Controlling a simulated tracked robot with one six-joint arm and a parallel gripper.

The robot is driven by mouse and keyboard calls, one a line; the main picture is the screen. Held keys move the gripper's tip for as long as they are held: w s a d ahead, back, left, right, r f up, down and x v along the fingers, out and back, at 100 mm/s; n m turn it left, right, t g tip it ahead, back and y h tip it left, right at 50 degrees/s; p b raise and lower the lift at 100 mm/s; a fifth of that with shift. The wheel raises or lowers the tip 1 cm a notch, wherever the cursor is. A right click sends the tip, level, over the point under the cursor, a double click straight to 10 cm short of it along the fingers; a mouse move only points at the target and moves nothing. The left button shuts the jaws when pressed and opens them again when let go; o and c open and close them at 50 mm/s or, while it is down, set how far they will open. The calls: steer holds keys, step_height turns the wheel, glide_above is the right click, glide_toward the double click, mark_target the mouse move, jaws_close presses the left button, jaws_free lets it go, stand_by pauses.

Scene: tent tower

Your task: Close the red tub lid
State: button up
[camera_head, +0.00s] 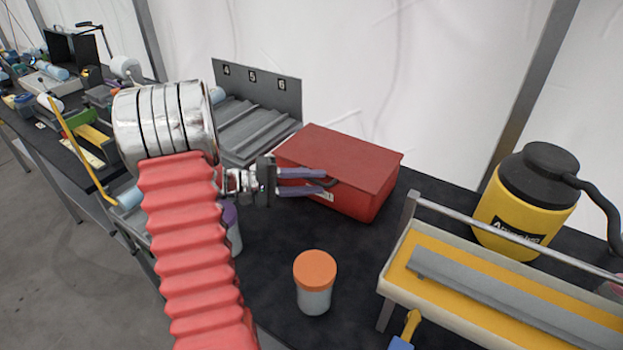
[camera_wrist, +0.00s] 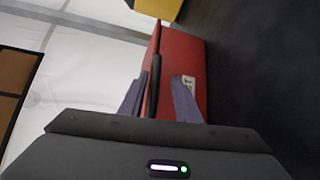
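The red tub (camera_head: 365,200) stands on the dark table, in the middle of the head view. Its flat red lid (camera_head: 345,155) lies over the top and looks down on the tub, though a small gap at the rim cannot be ruled out. My gripper (camera_head: 322,181) is at the tub's front left, its two purple fingers apart. In the wrist view, a black handle (camera_wrist: 155,80) on the red tub (camera_wrist: 185,55) lies between the fingers of my gripper (camera_wrist: 160,84). A gap shows between the handle and the right finger. The fingers partly hide the handle in the head view.
An orange-lidded jar (camera_head: 314,275) stands in front of the tub. A cream-and-yellow trough with a rail (camera_head: 500,290) and a yellow jug with a black top (camera_head: 525,205) are at the right. A grey numbered rack (camera_head: 255,125) adjoins the tub's left side.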

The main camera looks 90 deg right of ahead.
steer(key=shift+r, duration=0.15)
stand_by(0.3)
steer(key=shift+w, duration=0.1)
steer(key=shift+w, duration=0.25)
steer(key=w+a+r, duration=0.1)
steer(key=w, duration=1.2)
steer(key=shift+a+r, duration=0.3)
